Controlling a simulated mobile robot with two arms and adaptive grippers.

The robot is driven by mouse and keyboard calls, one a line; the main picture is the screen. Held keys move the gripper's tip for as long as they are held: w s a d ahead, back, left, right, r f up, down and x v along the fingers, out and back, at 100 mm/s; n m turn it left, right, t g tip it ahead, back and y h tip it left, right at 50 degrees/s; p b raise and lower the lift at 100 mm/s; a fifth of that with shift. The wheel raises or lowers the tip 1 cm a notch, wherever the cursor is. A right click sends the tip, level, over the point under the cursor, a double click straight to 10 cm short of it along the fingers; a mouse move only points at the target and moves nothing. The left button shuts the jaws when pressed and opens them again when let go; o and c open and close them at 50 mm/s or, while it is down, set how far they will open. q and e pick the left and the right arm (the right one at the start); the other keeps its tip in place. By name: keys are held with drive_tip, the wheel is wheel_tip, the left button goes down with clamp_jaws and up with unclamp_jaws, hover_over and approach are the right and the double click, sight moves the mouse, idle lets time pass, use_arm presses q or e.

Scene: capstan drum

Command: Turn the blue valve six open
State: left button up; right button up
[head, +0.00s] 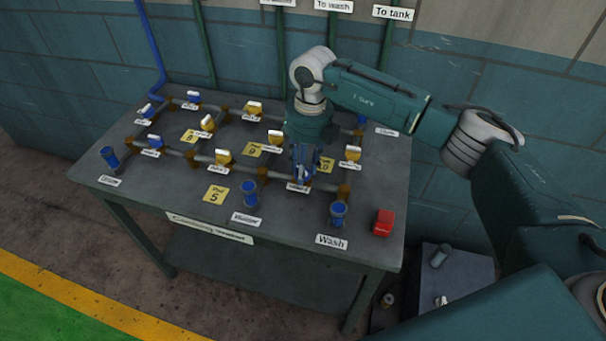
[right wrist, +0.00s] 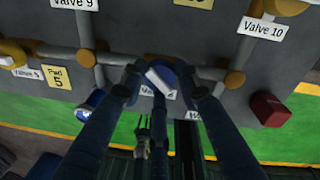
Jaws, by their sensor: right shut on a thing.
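A blue valve (right wrist: 160,75) with a white handle sits on the grey pipe run near the front right of the table. Its label (head: 298,187) is partly covered in both views, so I cannot fully read its number. My right gripper (head: 304,166) reaches down onto this valve from above. In the right wrist view the fingers of the right gripper (right wrist: 161,80) are on both sides of the handle and shut on it. The handle lies slanted between them. The gripper mostly hides the valve in the head view. My left gripper is not in view.
The table (head: 290,238) carries brown-jointed pipes with yellow valves (head: 223,157) and other blue valves (head: 194,97). Blue-topped stubs, such as the one by the Wash label (head: 338,212), stand along the front. A red block (head: 383,222) lies at the right corner. A tiled wall stands behind.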

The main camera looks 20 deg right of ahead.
sight(307, 169)
drive_tip(key=n+b, duration=0.1)
drive_tip(key=n, duration=0.1)
drive_tip(key=f+n+b, duration=0.1)
drive_tip(key=n+b, duration=0.1)
drive_tip(key=shift+s+n+g+b, duration=0.2)
drive_tip(key=shift+n+g+b, duration=0.1)
drive_tip(key=shift+r+n+b, duration=0.2)
drive_tip(key=shift+n+b, duration=0.85)
drive_tip(key=shift+n, duration=0.85)
drive_tip(key=shift+d, duration=0.1)
drive_tip(key=o, duration=1.1)
drive_tip(key=shift+c, duration=0.2)
drive_tip(key=shift+o, duration=0.3)
drive_tip(key=shift+d+r, duration=0.15)
drive_tip(key=shift+r, duration=0.05)
drive_tip(key=shift+w+r, duration=0.1)
drive_tip(key=shift+r, duration=0.05)
drive_tip(key=shift+w+r, duration=0.1)
drive_tip(key=shift+r, duration=0.25)
wheel_tip(307, 169, up, 11)
drive_tip(key=shift+w+d, duration=0.2)
drive_tip(key=shift+d, duration=0.1)
